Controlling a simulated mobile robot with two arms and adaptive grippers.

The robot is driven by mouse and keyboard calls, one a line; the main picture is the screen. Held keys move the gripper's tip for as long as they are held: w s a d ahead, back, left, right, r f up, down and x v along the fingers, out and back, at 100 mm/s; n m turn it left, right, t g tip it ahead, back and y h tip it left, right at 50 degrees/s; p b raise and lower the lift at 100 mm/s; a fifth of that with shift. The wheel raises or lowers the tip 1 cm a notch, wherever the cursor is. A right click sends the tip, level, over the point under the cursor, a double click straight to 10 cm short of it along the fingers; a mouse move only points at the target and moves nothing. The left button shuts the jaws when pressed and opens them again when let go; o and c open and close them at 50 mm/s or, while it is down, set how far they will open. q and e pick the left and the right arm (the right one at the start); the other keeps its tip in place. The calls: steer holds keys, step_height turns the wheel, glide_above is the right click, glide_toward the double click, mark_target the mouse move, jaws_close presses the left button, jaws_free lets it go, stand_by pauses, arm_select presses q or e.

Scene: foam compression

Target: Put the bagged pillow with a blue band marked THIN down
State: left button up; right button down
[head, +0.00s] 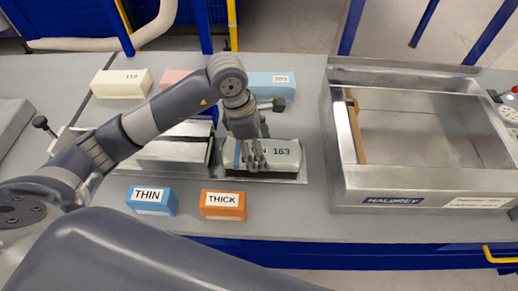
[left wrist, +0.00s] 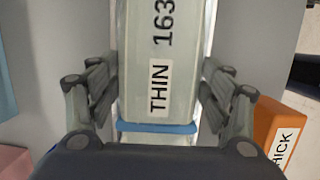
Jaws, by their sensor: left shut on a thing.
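The bagged pillow (head: 283,157) is a pale, clear-wrapped block with a blue band, marked THIN and 163. It lies flat over a metal plate in the middle of the table; I cannot tell whether it touches it. In the left wrist view the bagged pillow (left wrist: 160,70) runs lengthwise between the fingers, with the blue band near the palm. My left gripper (head: 255,164) comes from above and is shut on the pillow near its left end. The same gripper (left wrist: 160,100) shows a finger on each side of it. My right gripper is not in view.
A blue THIN block (head: 152,200) and an orange THICK block (head: 223,204) stand at the front edge. White (head: 121,84), pink (head: 172,78) and light blue (head: 272,86) blocks stand behind. A large metal HALDREY machine (head: 425,190) is at right. A metal press (head: 177,150) adjoins the plate.

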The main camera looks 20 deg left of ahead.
arm_select(q)
steer(key=shift+a+x, duration=0.2)
steer(key=shift+x, duration=0.7)
steer(key=shift+f, duration=0.2)
steer(key=o, duration=0.5)
steer(key=shift+f, duration=0.1)
steer(key=o, duration=0.5)
steer(key=shift+c, duration=0.2)
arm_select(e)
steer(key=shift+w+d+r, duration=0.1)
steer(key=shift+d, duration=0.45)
arm_select(q)
steer(key=shift+r, duration=0.3)
steer(key=shift+a+r, duration=0.15)
steer(key=shift+r, duration=0.2)
steer(key=b+v, duration=0.3)
steer(key=v, duration=0.8)
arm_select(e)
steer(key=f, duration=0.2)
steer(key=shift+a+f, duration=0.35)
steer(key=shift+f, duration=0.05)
